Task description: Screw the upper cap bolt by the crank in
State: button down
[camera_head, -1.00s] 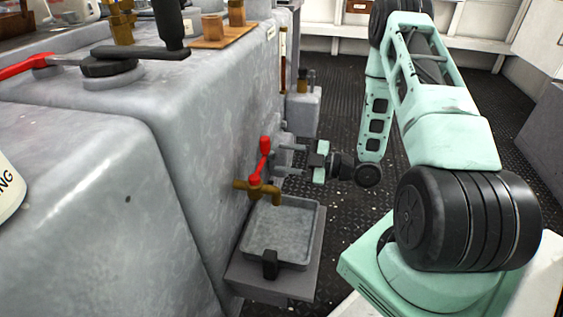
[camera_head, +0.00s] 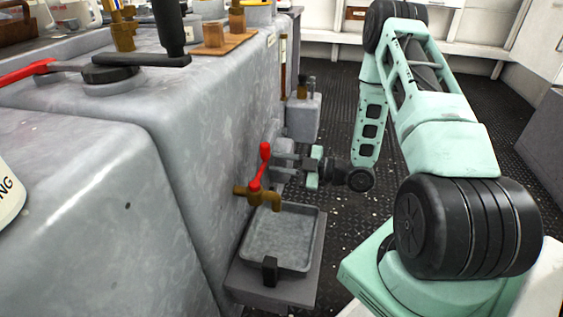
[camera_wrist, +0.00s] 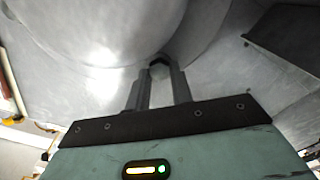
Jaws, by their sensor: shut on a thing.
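My gripper shows in the head view (camera_head: 278,166), its fingers pointing left at the side of the grey engine casing (camera_head: 170,110), beyond the brass tap. In the wrist view, my two fingers (camera_wrist: 160,75) close around a small dark hex bolt head, the cap bolt (camera_wrist: 159,69). It sits at the lower edge of a large rounded grey cover (camera_wrist: 105,30). Both fingers touch or nearly touch its sides. The bolt's shank is hidden, so I cannot tell how deep it sits. In the head view the bolt cannot be made out.
A brass tap (camera_head: 262,196) with a red handle stands out from the casing over a grey tray (camera_head: 320,238), close in front of my gripper. A red-handled lever (camera_head: 110,68) lies on top. The dark riveted floor (camera_head: 335,110) is open beyond my arm.

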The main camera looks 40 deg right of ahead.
jog(key=m+p, duration=0.3)
jog(key=p, duration=0.1)
jog(key=shift+r+m, duration=0.15)
jog(key=shift+m, duration=0.25)
jog(key=shift+d+m+p, duration=0.1)
jog(key=shift+m+p, duration=0.7)
jog(key=shift+m, duration=0.2)
jog(key=shift+f, duration=0.2)
jog(key=c, duration=1.2)
grip_release()
